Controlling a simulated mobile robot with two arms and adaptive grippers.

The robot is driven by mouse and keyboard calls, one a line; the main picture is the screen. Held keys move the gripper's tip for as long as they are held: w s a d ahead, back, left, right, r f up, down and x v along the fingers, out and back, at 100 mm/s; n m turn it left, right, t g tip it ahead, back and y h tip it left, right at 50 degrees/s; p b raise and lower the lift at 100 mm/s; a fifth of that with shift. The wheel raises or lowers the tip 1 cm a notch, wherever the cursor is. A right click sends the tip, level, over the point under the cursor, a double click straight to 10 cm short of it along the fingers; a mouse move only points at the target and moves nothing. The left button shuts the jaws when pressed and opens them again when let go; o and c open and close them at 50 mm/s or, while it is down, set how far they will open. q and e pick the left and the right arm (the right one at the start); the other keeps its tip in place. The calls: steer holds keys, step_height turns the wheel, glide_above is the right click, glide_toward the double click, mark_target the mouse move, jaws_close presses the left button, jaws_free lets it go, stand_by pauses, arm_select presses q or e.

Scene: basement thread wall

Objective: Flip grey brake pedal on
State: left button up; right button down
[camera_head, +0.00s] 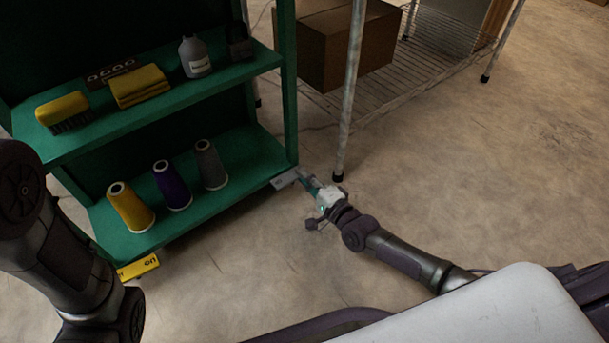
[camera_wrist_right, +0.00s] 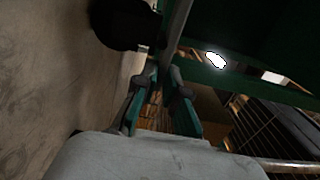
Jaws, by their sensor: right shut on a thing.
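The grey brake pedal (camera_head: 284,179) is a small flat plate at the lower right front corner of the green shelf unit, close to the floor. My right gripper (camera_head: 303,177) reaches it from the right and is shut on its right end. In the right wrist view the two green-sided fingers (camera_wrist_right: 160,80) are close together at the foot of the shelf. What lies between the tips is dark and small there, and I cannot tell the pedal's tilt. A yellow brake pedal (camera_head: 138,266) with dark lettering sits at the shelf's lower left corner. My left gripper is out of view.
The green shelf (camera_head: 262,152) holds yellow, purple and grey thread cones below, and a brush, yellow cloth and bottle above. A wire rack's metal leg (camera_head: 347,110) stands just behind my right gripper. A cardboard box (camera_head: 345,48) sits on the rack. Floor to the right is clear.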

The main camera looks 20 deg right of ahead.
steer(key=shift+f+m, duration=0.4)
steer(key=shift+m, duration=0.8)
steer(key=c, duration=1.2)
jaws_free()
steer(key=shift+c, duration=0.2)
steer(key=shift+s, duration=0.1)
steer(key=v, duration=1.2)
steer(key=shift+d, duration=0.1)
